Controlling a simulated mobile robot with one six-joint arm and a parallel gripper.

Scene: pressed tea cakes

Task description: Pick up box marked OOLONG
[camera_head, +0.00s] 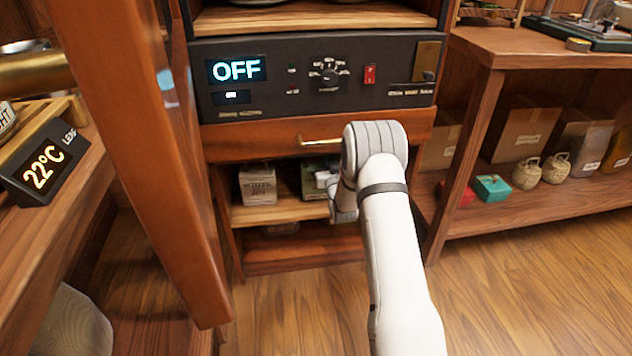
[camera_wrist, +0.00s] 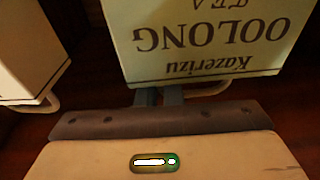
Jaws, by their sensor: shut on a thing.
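The box marked OOLONG (camera_wrist: 205,40) fills the top of the wrist view, pale green-cream, its lettering upside down in that view. My gripper (camera_wrist: 160,97) is shut on it at the edge of the box nearest the camera; the finger contact is mostly hidden. In the head view, a pale box with some green (camera_head: 312,180) on the cabinet shelf is partly covered by my arm. It looks like the OOLONG box, but its label cannot be read there.
A box marked WHITE (camera_head: 257,184) stands to the left on the same shelf (camera_head: 280,212). Another pale box (camera_wrist: 28,50) is close by at the left of the wrist view. A drawer with a brass handle (camera_head: 320,141) is above the shelf opening. Open floor (camera_head: 530,270) lies at right.

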